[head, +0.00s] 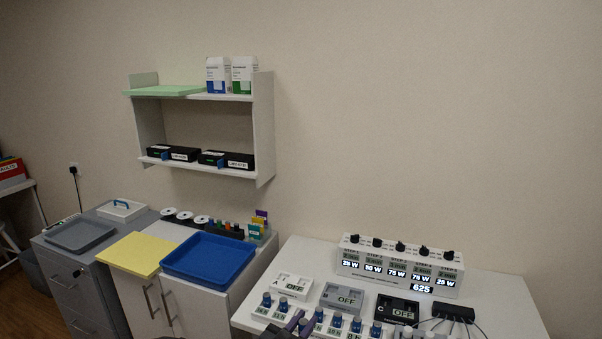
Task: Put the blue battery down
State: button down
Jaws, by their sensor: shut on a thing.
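My gripper (294,321) shows only in part at the bottom edge, in front of the white table's left half. It is shut on a blue battery (303,325), of which only a small part shows between the neighbouring cells. Several similar blue-topped cells stand upright in a row of white labelled holders, two to the left (266,300) and several to the right (336,320). Whether the held battery touches the holder cannot be told, as its lower part is hidden.
Boxes marked OFF, one white (293,287), one grey (343,298) and one black (397,308), stand behind the row. A white dial panel reading 625 (400,268) stands at the back. A blue tray (208,259) and yellow pad (137,253) lie on cabinets at left.

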jog(key=s+d+f+n+t+y+p, duration=0.2)
jog(key=s+d+f+n+y+p, duration=0.2)
jog(key=d+f+y, duration=0.5)
jog(key=d+f+n+p, duration=0.2)
jog(key=d+f+p, duration=0.1)
jog(key=d+f, duration=0.2)
notch_tip(320, 180, down, 2)
jog(key=shift+s+d+f+t, duration=0.15)
jog(key=shift+s+d+t, duration=0.05)
jog(key=shift+d+t, duration=0.15)
jog(key=shift+d, duration=0.15)
dwell(0.6)
dwell(0.4)
